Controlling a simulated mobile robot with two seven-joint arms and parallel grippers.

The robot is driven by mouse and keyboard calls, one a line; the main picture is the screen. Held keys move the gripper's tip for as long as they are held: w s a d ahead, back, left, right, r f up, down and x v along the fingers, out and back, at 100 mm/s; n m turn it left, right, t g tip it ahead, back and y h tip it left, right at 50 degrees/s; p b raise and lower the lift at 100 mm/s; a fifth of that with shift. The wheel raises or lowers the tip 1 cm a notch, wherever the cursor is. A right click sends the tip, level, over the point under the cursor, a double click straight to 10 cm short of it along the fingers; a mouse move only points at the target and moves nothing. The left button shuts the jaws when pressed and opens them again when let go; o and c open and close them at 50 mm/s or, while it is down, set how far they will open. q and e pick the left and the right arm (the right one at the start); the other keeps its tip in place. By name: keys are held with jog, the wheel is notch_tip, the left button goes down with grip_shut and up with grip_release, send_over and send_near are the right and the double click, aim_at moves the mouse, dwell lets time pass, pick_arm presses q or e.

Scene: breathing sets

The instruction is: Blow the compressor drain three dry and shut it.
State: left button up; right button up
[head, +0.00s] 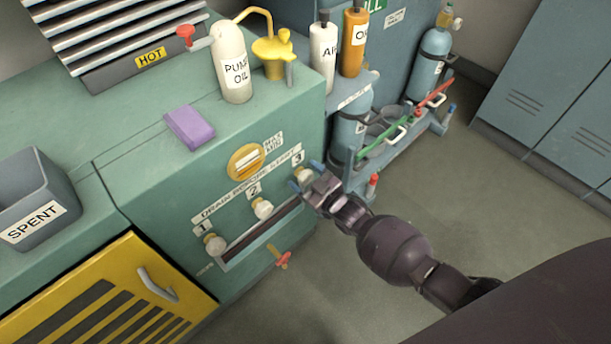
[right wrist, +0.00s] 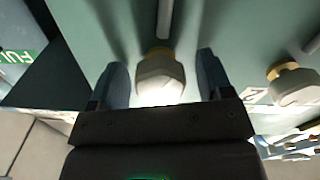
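The green compressor cabinet (head: 150,190) has a row of three drain knobs under a "DRAIN BEFORE START" label. Drain three (head: 300,173) is a pale knob on a brass stem at the right end, partly hidden by my right gripper (head: 304,177). In the right wrist view the drain three knob (right wrist: 160,78) sits between the two blue fingers (right wrist: 161,82), with a gap on each side. My right gripper is open around it and holds nothing. Drain two (head: 263,208) and drain one (head: 214,243) are to the left. My left gripper is not in view.
A trough (head: 260,236) runs below the drains, with a red-handled valve (head: 281,258) under it. A purple block (head: 190,127), a pump oil bottle (head: 231,65) and a grey "SPENT" bin (head: 35,205) stand on top. Gas cylinders (head: 352,125) stand in a rack behind my gripper.

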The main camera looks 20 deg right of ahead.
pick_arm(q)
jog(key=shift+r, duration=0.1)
pick_arm(e)
jog(key=shift+s, duration=0.1)
jog(key=shift+s+d, duration=0.15)
jog(key=shift+s, duration=0.1)
pick_arm(q)
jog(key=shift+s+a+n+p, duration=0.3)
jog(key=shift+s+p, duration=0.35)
jog(key=shift+p, duration=0.4)
pick_arm(e)
jog(key=v, duration=1)
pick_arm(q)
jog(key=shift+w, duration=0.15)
